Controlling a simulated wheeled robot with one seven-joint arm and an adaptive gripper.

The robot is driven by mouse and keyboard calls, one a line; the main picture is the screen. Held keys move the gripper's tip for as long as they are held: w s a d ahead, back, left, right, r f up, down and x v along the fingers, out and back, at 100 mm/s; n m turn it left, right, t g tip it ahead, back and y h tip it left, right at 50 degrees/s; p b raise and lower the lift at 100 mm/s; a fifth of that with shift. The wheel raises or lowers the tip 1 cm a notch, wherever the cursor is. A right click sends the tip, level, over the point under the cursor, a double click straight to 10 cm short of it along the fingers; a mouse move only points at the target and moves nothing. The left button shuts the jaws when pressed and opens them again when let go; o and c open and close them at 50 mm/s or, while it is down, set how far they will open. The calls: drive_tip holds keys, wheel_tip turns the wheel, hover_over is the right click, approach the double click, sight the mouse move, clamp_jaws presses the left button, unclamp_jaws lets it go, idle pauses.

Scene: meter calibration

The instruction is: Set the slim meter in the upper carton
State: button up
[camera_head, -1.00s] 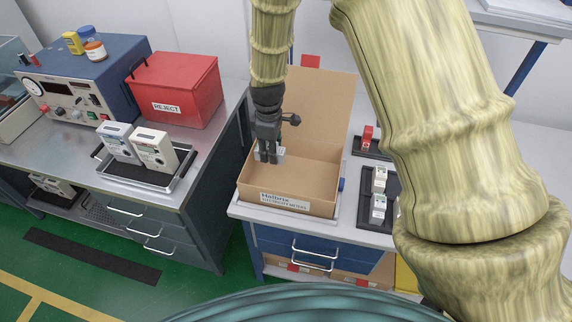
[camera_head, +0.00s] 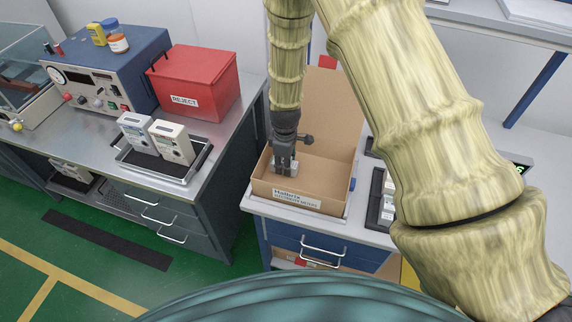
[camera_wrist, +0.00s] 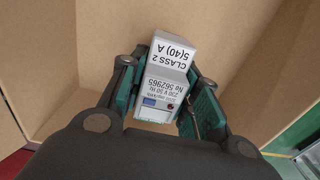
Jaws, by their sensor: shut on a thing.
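The slim meter (camera_wrist: 165,75) is a light grey block with printed rating text and a small blue window. My gripper (camera_head: 284,170) is shut on it, with a finger on each side in the wrist view (camera_wrist: 163,100). In the head view the meter (camera_head: 291,169) is a small pale patch at the fingertips, partly hidden by them. The open upper carton (camera_head: 262,188) stands on the blue-drawer bench with a label on its front and a raised back flap. The gripper and meter are inside its opening, near the left. Contact with the carton floor cannot be told.
The carton's cardboard walls (camera_wrist: 255,65) surround the gripper closely. A dark tray (camera_head: 374,214) with small meters stands right of the carton. On the left bench are a red REJECT bin (camera_head: 205,80), two larger meters (camera_head: 172,143) on a tray and a test set (camera_head: 125,70).

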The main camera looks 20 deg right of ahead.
drive_tip(key=shift+f, duration=0.7)
drive_tip(key=shift+f, duration=0.2)
drive_tip(key=o, duration=1.1)
drive_tip(key=shift+s, duration=0.1)
drive_tip(key=shift+r+b, duration=2)
drive_tip(key=shift+r, duration=4.2)
